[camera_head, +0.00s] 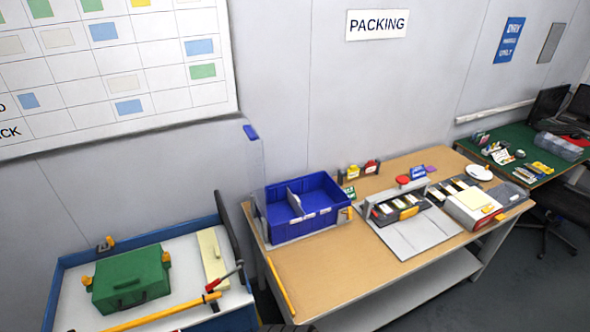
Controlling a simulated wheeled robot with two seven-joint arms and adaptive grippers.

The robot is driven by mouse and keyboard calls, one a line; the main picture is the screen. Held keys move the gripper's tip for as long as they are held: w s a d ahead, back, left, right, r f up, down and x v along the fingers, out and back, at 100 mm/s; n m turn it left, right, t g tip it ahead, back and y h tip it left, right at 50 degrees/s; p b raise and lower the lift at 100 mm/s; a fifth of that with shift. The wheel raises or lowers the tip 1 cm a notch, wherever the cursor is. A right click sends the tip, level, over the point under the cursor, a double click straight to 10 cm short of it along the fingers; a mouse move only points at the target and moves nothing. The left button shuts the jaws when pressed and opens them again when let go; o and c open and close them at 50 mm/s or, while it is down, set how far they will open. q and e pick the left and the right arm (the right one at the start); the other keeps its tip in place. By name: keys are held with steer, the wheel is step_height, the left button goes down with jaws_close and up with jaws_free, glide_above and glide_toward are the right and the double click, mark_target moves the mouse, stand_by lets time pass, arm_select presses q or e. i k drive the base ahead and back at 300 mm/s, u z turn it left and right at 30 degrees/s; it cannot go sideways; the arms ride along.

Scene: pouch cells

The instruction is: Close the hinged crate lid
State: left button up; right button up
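A blue open-topped crate (318,222) stands at the left end of the wooden packing table. A grey divider (295,201) leans inside it, and its inside is visible from above. A thin, nearly clear panel (256,165) rises upright at the crate's left side, with a blue tab (250,132) at its top; it appears to be the raised lid. The hinge is too small to make out. Neither of my grippers is in view.
The wooden table (330,283) is clear in front of the crate. A tray with pouch cells (400,207) and a white device (474,207) stand to the right. A blue-edged cart (190,250) at left holds a green case (131,277). The wall is close behind.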

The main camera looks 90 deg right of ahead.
mark_target(253, 150)
steer(key=z, duration=3.25)
